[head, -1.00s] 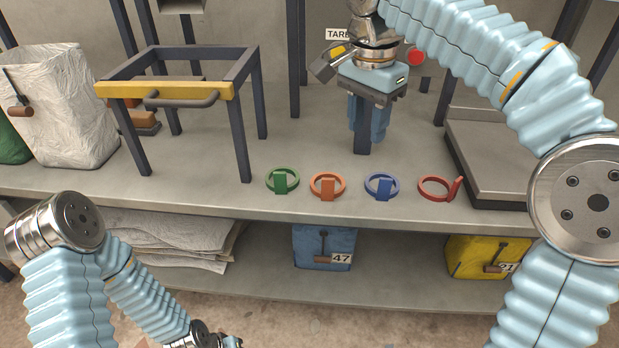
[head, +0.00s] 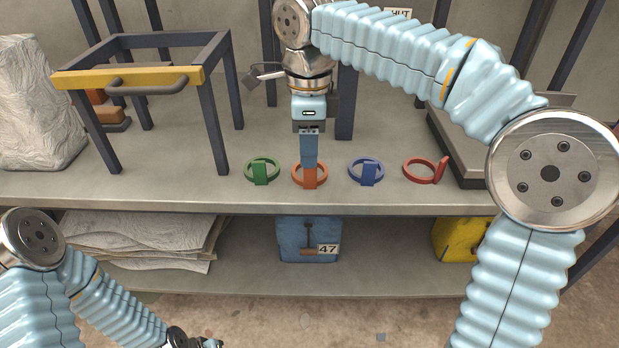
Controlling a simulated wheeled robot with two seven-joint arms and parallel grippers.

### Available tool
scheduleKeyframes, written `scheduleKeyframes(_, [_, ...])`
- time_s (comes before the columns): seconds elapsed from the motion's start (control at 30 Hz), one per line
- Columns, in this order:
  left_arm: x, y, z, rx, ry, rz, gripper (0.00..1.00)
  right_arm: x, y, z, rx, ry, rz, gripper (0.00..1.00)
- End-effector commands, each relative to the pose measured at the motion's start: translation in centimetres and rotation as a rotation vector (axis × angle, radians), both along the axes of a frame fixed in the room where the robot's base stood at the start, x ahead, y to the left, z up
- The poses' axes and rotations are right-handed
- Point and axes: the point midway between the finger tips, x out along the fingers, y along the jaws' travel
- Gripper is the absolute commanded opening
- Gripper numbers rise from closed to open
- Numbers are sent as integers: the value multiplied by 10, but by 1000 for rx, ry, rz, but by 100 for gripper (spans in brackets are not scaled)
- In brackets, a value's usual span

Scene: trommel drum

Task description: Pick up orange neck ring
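The orange neck ring (head: 297,180) lies on the bench near its front edge, between the green ring and the blue ring. Its upright tab is partly hidden behind or between my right gripper's fingers. My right gripper (head: 309,163) points straight down over this ring, its blue fingertips at the tab. I see the fingers edge-on, one in line with the other, so I cannot tell whether they touch or grip the tab. My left gripper (head: 207,343) is cut off at the bottom edge, below the bench, and its fingers are not clear.
A green ring (head: 249,179), a blue ring (head: 353,178) and a red ring (head: 409,178) lie in the same row. A dark frame with a yellow bar (head: 130,78) stands at left. A flat grey platform (head: 450,150) lies at right.

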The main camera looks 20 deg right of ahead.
Motion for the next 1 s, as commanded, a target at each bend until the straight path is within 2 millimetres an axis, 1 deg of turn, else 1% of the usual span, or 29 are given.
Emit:
scheduleKeyframes(0.1, [0,-1,-10,-2,1,-1,43,-1,-2,-21,-1,2,-1,38])
scheduleKeyframes(0.2, [0,-1,-16,-3,2,-2,43,-1,-3,-38,-1,2,0,38])
scheduleKeyframes(0.3, [-1,-2,-18,-5,4,-3,43,-1,-3,-47,-1,1,1,38])
scheduleKeyframes(0.57, [-1,-2,-17,-5,4,-3,43,-1,-2,-49,0,0,1,38])
scheduleKeyframes(0.67, [-1,-2,-17,-5,4,-3,43,-1,-2,-49,0,0,1,24])
scheduleKeyframes(0.8, [-1,-2,-17,-5,4,-3,43,-1,-3,-49,0,0,1,3])
scheduleKeyframes(0.83, [-1,-2,-17,-5,4,-3,43,-1,-3,-49,0,0,1,0])
scheduleKeyframes(1.0, [-1,-2,-17,-5,4,-3,43,-1,-3,-49,0,0,1,0])
